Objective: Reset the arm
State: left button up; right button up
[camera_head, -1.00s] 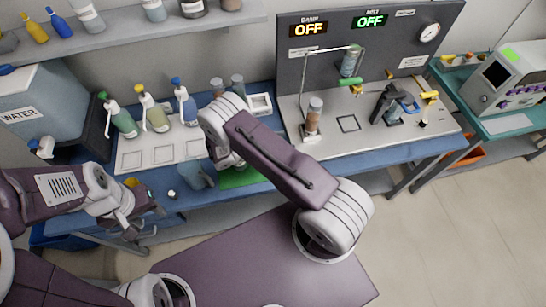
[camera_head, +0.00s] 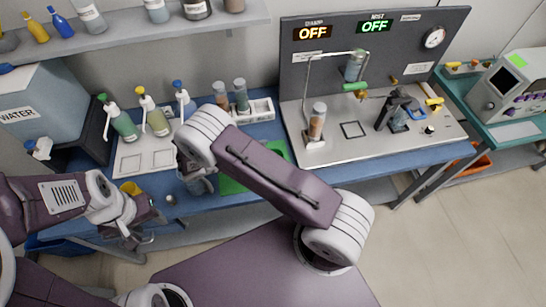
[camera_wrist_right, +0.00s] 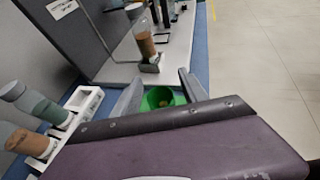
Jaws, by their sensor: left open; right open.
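My right arm crosses the middle of the head view, and its wrist (camera_head: 190,160) is over the front of the blue bench. The right gripper's fingers are mostly hidden there. In the right wrist view the right gripper (camera_wrist_right: 160,88) has its two grey fingers apart, with nothing held between them. A green area with a small brown spot shows beyond the fingers. My left gripper (camera_head: 140,232) is at the lower left of the head view, low at the bench's front edge, open and apparently empty.
A white rack (camera_head: 262,110) holds two capped vials behind my right arm. Spray bottles (camera_head: 122,122) stand at the back left. A brown-filled vial (camera_head: 317,122) stands on the grey panel station (camera_head: 375,150). A green mat (camera_head: 232,184) lies beside my right wrist. Open floor lies at right.

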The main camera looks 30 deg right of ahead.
jog(key=shift+d, duration=0.15)
jog(key=d+r+m+g+y+b, duration=0.1)
jog(key=d+r+m+g+y, duration=0.1)
jog(key=d+r+m, duration=0.5)
jog(key=s+d+r+m+g+y, duration=0.1)
jog(key=s+r+m+g+y, duration=0.2)
jog(key=s, duration=0.4)
jog(key=s+a+f+m+t+y+b, duration=0.1)
jog(key=s+a+f+m+t+y, duration=0.3)
jog(key=a+m+y, duration=0.4)
jog(key=shift+s+a+m+t+y, duration=0.4)
jog(key=shift+s+a+m+t, duration=0.15)
jog(key=shift+a+m, duration=0.2)
jog(key=shift+s+a, duration=0.1)
